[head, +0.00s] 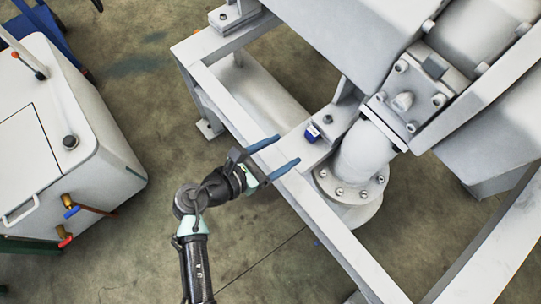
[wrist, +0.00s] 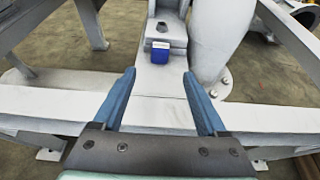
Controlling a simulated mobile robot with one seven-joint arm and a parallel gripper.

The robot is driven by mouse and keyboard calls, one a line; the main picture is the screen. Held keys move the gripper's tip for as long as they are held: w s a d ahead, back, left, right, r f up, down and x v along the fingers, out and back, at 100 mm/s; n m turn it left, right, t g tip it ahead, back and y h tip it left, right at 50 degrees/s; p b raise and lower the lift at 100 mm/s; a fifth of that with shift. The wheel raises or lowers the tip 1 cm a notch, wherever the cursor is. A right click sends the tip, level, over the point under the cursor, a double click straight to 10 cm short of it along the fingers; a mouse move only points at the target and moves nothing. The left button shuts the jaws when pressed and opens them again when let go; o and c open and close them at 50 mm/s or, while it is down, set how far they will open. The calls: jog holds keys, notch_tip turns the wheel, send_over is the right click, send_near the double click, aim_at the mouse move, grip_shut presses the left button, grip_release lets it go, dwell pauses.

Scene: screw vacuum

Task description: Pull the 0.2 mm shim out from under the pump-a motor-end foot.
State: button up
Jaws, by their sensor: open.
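A small blue tab with a pale label, which looks like the shim's handle (head: 312,132), sticks out at the near edge of a bolted grey foot (head: 333,118) on the frame. In the wrist view the blue tab (wrist: 161,54) stands just below the foot (wrist: 167,28), centred between my fingers. Any part of the shim under the foot is hidden. My gripper (head: 288,149) is open and empty, its two blue fingers pointing toward the tab across the frame's near rail. In the wrist view my gripper (wrist: 158,73) is short of the tab, with no contact visible.
The grey frame's near rail (wrist: 60,103) runs across below my fingers. A thick flanged pipe (head: 362,155) stands close to the right of the tab. A white cabinet with valves (head: 90,150) is at the left. Open floor (head: 145,240) lies around my arm.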

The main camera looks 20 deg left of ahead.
aim_at(308, 137)
jog(key=b+x, duration=0.3)
jog(key=x, duration=0.5)
jog(key=shift+w+d+f, duration=0.1)
jog(key=shift+w+d, duration=0.15)
jog(key=shift+w, duration=0.05)
jog(key=shift+c, duration=0.3)
grip_shut()
